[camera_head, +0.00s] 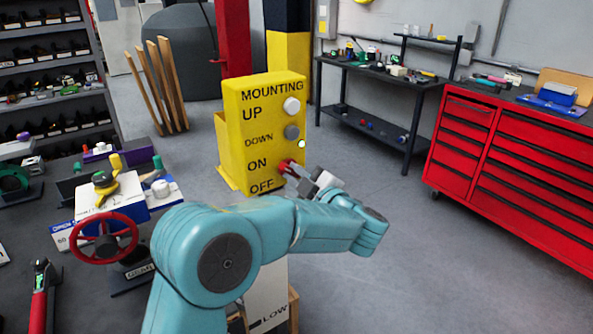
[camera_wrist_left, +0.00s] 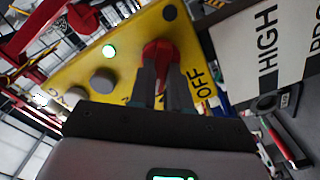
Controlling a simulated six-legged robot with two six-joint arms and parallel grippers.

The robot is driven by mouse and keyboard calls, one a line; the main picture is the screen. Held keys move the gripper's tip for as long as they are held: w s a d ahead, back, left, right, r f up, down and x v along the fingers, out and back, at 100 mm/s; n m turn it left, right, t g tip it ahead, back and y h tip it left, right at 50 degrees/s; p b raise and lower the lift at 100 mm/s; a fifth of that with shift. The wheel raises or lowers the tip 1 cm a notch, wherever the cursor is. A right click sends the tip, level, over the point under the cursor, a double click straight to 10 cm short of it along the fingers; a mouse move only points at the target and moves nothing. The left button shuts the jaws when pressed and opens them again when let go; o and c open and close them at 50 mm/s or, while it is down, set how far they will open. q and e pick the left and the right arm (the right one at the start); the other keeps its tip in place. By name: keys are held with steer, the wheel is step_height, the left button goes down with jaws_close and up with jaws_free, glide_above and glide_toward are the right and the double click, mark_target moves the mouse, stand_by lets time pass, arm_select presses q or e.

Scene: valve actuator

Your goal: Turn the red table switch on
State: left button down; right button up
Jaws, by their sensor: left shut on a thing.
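The red switch (camera_head: 284,166) is on the face of a yellow control box (camera_head: 250,100), between the words ON and OFF. In the left wrist view the red switch (camera_wrist_left: 160,52) sits between the fingers of my left gripper (camera_wrist_left: 166,85), which is shut on it. In the head view my left gripper (camera_head: 292,170) reaches the box from the right, and the fingers hide part of the switch. My right gripper is not in view.
White and grey buttons (camera_head: 291,105) sit above the switch. A red handwheel (camera_head: 104,238) and other valve parts stand at left. A red drawer cabinet (camera_head: 510,160) and a black shelf table (camera_head: 385,100) stand at right. The grey floor between is clear.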

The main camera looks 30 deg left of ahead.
arm_select(q)
steer(key=shift+m, duration=0.3)
stand_by(0.4)
steer(key=c, duration=1.1)
jaws_free()
steer(key=b+v, duration=0.3)
steer(key=v, duration=1.3)
steer(key=shift+d, duration=0.1)
